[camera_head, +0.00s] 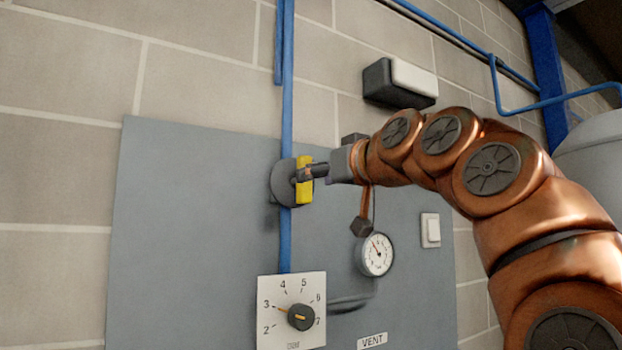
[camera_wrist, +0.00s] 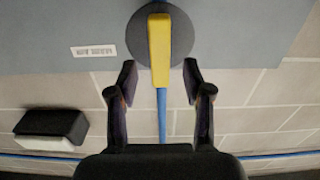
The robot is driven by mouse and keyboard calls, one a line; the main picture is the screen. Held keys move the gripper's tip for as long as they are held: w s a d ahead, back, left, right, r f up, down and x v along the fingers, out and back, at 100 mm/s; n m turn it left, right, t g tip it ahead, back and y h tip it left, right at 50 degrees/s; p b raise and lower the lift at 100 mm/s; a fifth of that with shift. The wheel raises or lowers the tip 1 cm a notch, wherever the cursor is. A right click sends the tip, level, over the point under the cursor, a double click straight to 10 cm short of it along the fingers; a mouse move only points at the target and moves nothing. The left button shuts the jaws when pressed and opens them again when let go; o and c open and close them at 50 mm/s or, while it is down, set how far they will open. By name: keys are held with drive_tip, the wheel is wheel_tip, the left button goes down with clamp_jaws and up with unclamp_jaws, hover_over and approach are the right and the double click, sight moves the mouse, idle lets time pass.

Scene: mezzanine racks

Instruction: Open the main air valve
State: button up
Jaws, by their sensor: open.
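The valve has a yellow lever handle (camera_head: 304,189) in front of a round dark grey body (camera_head: 281,182) on a vertical blue pipe (camera_head: 286,110). The handle stands upright, in line with the pipe. In the wrist view the yellow handle (camera_wrist: 159,45) lies straight ahead over the dark disc (camera_wrist: 136,38). My gripper (camera_head: 316,171) is at the handle from the right. In the wrist view my gripper (camera_wrist: 159,72) is open, with one finger on each side of the handle's near end and gaps between. Contact cannot be told.
On the grey panel (camera_head: 190,220) sit a numbered dial (camera_head: 300,317), a round gauge (camera_head: 377,254), a light switch (camera_head: 430,230) and a VENT label (camera_head: 372,341). A dark and white box (camera_head: 400,83) juts from the block wall above my arm.

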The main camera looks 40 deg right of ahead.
drive_tip(key=s, duration=0.6)
drive_tip(key=shift+s+a, duration=0.25)
drive_tip(key=shift+a, duration=0.05)
idle(0.4)
